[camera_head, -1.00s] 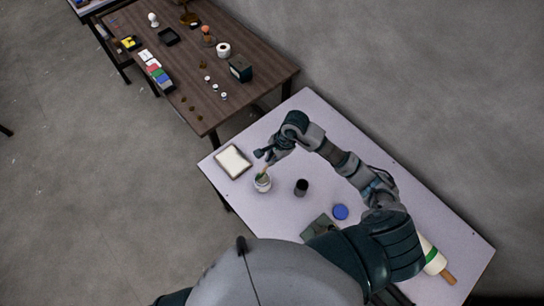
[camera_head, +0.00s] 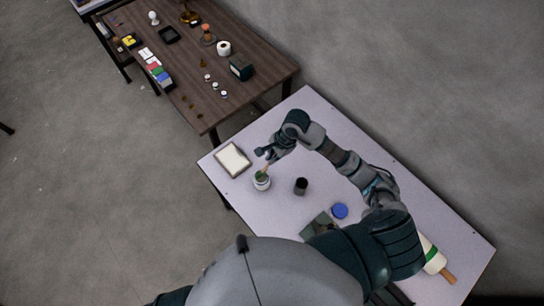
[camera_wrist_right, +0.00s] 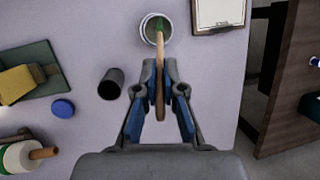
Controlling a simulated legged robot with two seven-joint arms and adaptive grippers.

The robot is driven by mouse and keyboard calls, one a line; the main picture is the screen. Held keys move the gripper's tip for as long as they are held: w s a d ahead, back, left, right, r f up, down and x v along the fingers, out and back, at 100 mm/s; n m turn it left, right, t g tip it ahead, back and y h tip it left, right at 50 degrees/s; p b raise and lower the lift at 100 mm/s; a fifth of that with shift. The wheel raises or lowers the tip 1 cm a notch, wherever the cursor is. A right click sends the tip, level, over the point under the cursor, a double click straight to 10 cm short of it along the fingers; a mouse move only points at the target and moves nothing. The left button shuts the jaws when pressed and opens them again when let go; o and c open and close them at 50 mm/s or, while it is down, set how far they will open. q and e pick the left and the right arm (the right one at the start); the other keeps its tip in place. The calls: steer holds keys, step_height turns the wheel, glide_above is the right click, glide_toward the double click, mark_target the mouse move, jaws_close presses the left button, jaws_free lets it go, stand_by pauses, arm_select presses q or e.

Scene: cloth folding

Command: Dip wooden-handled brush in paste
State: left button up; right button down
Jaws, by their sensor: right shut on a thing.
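The wooden-handled brush (camera_wrist_right: 160,62) is held in my right gripper (camera_wrist_right: 160,98), whose fingers are shut on its handle. The jar also shows in the wrist view (camera_wrist_right: 147,31). I cannot tell how deep the bristles sit in the paste. My right gripper also shows in the head view (camera_head: 266,154), just above the jar. My left gripper is not in view.
A dark cylinder (camera_head: 301,186), a blue lid (camera_head: 340,211) and a framed white pad (camera_head: 233,160) stand near the jar. A green board with a yellow block (camera_wrist_right: 20,82) lies left in the wrist view. A roller (camera_head: 434,256) is at the near end. A brown table (camera_head: 190,75) stands beyond.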

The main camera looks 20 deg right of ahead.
steer(key=shift+d, duration=0.3)
steer(key=shift+d+f, duration=0.1)
steer(key=shift+d, duration=0.25)
steer(key=shift+r, duration=0.45)
steer(key=shift+a+r+p, duration=0.25)
steer(key=shift+r+p, duration=0.4)
steer(key=shift+r, duration=0.35)
steer(key=shift+a+r+p, duration=0.2)
steer(key=shift+r+p, duration=0.4)
steer(key=shift+r, duration=0.35)
steer(key=shift+d+r+p, duration=0.1)
steer(key=shift+r+p, duration=0.25)
steer(key=shift+r, duration=0.35)
steer(key=shift+d+r, duration=0.2)
steer(key=shift+r, duration=0.25)
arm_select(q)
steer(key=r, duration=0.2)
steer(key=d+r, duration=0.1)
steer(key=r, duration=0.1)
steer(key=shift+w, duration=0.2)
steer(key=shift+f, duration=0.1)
arm_select(e)
steer(key=shift+a, duration=0.2)
